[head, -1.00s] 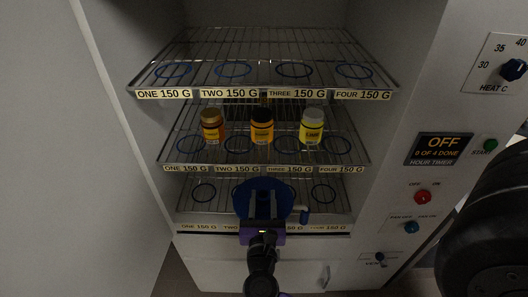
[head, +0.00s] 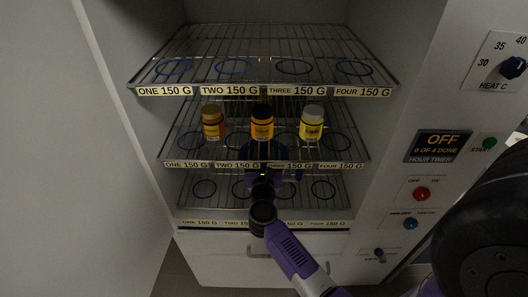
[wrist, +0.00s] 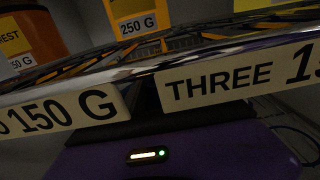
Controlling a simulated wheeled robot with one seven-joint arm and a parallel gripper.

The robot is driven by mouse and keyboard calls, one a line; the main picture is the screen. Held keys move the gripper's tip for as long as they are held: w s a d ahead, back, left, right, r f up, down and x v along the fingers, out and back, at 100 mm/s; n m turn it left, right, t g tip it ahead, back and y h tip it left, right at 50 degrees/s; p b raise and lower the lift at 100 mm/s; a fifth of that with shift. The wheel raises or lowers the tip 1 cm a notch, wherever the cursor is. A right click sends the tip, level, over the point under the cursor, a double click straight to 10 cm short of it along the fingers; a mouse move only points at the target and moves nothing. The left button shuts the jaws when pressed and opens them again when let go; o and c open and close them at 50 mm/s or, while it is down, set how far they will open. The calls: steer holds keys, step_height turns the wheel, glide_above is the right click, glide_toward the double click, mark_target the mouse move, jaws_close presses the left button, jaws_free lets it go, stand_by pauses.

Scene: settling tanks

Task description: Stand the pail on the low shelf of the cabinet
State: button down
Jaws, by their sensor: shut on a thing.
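The dark blue pail (head: 264,151) is in the head view, dim and partly hidden by the middle shelf's front strip and wires. It is inside the cabinet (head: 215,268), between the middle shelf and the low shelf (head: 235,207). My gripper (head: 263,174) is shut on the pail and reaches in beneath the middle shelf's front edge. Whether the pail's base touches the low shelf cannot be told. In the wrist view my purple gripper body (wrist: 180,158) lies close below the label strip, and the pail is hidden.
The middle shelf's label strip (head: 240,165) runs just above my gripper. On that shelf stand an orange jar (head: 212,122), an amber jar (head: 262,122) and a yellow jar (head: 311,122). The low shelf has visible blue rings at both sides.

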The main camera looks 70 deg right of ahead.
steer(key=shift+w+d+f+b, duration=0.2)
steer(key=shift+d, duration=0.3)
steer(key=shift+w+d+f+b, duration=0.15)
steer(key=shift+d+b, duration=0.05)
steer(key=shift+d, duration=0.25)
steer(key=shift+r, duration=0.1)
steer(key=c, duration=0.9)
jaws_free()
steer(key=shift+f, duration=0.2)
